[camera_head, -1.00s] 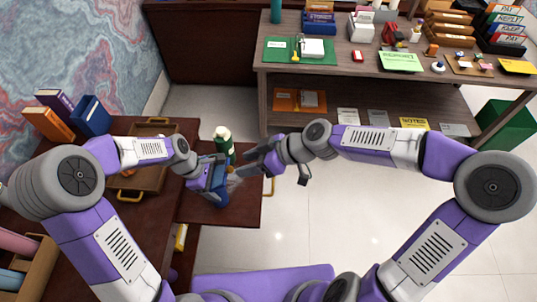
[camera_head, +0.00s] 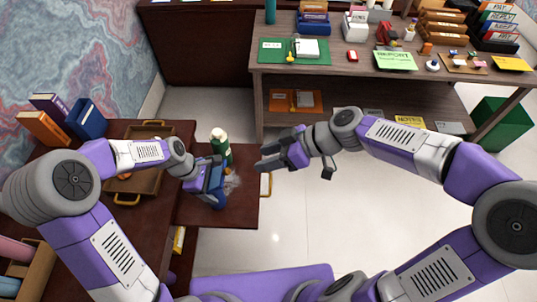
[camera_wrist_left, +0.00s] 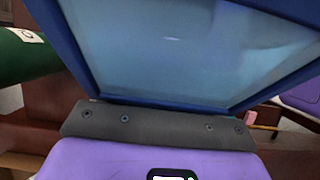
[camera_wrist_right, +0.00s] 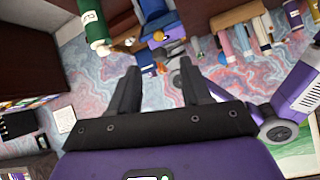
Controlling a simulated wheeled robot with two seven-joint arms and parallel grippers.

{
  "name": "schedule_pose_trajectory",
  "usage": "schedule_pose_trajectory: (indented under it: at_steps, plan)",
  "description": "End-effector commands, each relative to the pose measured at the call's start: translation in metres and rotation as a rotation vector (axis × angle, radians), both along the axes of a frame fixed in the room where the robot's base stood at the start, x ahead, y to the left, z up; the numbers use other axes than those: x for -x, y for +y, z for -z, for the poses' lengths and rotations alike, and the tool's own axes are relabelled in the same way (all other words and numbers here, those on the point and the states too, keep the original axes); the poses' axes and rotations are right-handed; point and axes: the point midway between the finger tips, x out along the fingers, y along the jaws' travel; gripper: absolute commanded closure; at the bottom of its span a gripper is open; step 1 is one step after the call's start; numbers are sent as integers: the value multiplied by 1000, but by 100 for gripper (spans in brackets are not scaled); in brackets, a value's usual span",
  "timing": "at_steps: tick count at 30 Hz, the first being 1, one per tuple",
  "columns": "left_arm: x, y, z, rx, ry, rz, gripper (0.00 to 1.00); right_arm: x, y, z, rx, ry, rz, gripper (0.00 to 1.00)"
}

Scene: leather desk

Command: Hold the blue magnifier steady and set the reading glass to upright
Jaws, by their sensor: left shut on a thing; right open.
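The blue magnifier (camera_head: 219,200) stands on the small dark red surface at the desk's right side. My left gripper (camera_head: 210,185) is shut on it from the left and hides part of it. In the left wrist view its blue frame (camera_wrist_left: 75,55) and pale lens (camera_wrist_left: 180,50) fill the upper part, raised in front of the gripper. A pale, clear patch shows beside it in the head view; its exact tilt is hard to tell. My right gripper (camera_head: 268,158) is open and empty, up and right of the magnifier, apart from it. Its spread fingers (camera_wrist_right: 158,90) show in the right wrist view.
A green bottle (camera_head: 219,145) stands just behind the magnifier, close to both grippers. A brown tray (camera_head: 140,185) with brass handles lies on the desk at left. Books (camera_head: 88,120) stand behind it. A shelf table (camera_head: 345,75) with stationery is across the open floor.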

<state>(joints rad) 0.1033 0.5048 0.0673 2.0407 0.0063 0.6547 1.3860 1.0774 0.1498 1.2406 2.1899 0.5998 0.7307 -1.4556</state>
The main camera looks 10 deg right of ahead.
Motion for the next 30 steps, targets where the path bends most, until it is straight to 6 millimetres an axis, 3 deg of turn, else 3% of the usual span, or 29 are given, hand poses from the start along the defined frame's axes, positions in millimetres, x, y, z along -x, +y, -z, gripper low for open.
schedule_pose_trajectory:
  at_steps: [1, 5, 9, 20, 30]
  plan:
    - [0, 0, 0, 0, -1, 0, 78, 0, 0, 0, 0, 1, 1, 58]
    - [0, 0, 0, 0, -1, 0, 78, -2, -2, 0, -23, 40, 24, 78]
    - [0, 0, 0, 0, -1, 0, 78, -8, -9, 2, -107, 203, 114, 99]
    - [0, 0, 0, 0, -1, 1, 78, -29, -40, 29, -393, 1012, 442, 100]
    - [0, 0, 0, 0, -1, 0, 78, -40, -57, 81, -485, 1873, 662, 100]
